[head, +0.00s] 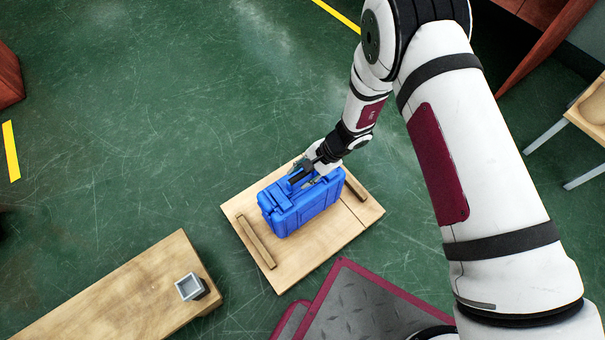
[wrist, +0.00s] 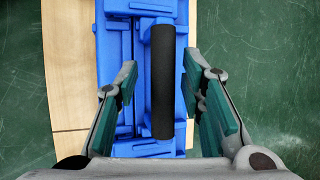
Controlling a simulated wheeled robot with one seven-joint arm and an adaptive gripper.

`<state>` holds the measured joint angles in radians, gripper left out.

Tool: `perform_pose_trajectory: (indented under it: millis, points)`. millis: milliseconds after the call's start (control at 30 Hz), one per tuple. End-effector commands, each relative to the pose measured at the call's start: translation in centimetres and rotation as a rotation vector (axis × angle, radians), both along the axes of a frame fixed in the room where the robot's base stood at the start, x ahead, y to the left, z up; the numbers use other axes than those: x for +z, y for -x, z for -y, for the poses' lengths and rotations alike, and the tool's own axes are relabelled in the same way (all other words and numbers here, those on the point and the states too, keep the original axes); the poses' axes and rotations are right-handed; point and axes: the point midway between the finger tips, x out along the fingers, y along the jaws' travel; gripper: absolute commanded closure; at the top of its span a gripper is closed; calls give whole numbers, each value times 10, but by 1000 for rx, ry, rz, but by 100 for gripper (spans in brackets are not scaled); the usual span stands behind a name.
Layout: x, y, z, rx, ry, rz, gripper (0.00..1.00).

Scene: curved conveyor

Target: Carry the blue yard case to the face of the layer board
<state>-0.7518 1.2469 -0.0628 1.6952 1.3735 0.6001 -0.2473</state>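The blue yard case (head: 303,207) stands on the layer board (head: 338,236), a pale wooden board with two raised strips, lying on the green floor. My gripper (head: 308,176) is at the top of the case, above its handle. In the wrist view the case (wrist: 113,65) lies beneath the gripper, and its black handle (wrist: 163,80) runs between the two fingers. The fingers of my gripper (wrist: 160,88) are apart, with a gap on each side of the handle. The board (wrist: 70,85) shows at the left in the wrist view.
A wooden bench or table (head: 130,296) at the lower left carries a small grey square cup (head: 190,287). My dark base plate shows at the bottom. A wooden chair or stool (head: 592,108) stands at the far right. The green floor (head: 130,120) left of the board is clear.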

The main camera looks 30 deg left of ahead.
Motion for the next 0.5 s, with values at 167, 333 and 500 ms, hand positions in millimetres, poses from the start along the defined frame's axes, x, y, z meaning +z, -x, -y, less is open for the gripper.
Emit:
perform_pose_trajectory:
  millis: [167, 333, 500]
  points:
    - [13, -5, 5, -2, -1, 1, 64]
    - [42, -14, 18, -2, -2, 2, 64]
    - [73, -25, 32, -2, -2, 2, 64]
